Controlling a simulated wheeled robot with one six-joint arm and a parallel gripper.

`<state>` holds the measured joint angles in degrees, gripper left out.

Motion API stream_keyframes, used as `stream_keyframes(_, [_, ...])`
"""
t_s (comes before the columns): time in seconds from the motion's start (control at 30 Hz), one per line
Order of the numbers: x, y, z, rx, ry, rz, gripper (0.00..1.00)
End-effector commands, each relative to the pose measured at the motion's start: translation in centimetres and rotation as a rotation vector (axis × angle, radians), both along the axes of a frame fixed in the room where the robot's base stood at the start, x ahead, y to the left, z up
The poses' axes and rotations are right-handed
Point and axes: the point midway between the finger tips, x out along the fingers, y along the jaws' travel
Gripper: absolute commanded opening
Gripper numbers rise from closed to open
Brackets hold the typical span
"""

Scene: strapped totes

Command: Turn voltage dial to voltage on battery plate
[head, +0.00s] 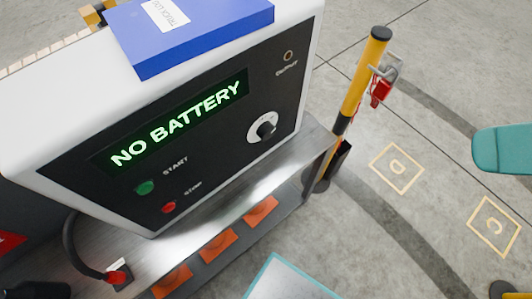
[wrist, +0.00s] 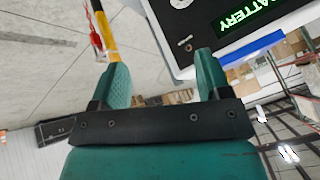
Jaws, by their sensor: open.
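The voltage dial (head: 266,130) is a black knob on a white disc, on the black front panel of a white charger box. The charger's display (head: 178,122) reads "NO BATTERY" in green. In the wrist view the dial (wrist: 180,2) is cut off at the top edge and the display (wrist: 250,12) is partly seen. My gripper (wrist: 160,75) is open and empty, its teal fingers apart, with the dial beyond them. In the head view a teal part of my arm or gripper (head: 505,150) shows at the right edge, away from the dial. No battery plate can be made out.
A green start button (head: 145,188) and red stop button (head: 168,207) sit below the display. A blue box (head: 200,30) lies on top of the charger. Floor beyond is mostly clear.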

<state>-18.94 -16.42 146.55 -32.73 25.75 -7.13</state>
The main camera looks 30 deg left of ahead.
Motion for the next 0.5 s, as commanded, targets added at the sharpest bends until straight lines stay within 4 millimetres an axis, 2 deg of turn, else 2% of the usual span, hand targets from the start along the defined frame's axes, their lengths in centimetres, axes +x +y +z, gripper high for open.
stream_keyframes(0.03, [0.1,0.9,-4.3,0.035,-0.035,0.025,0.71])
stream_keyframes(0.5, [0.5,8.1,-18.6,0.396,-0.369,0.186,0.71])
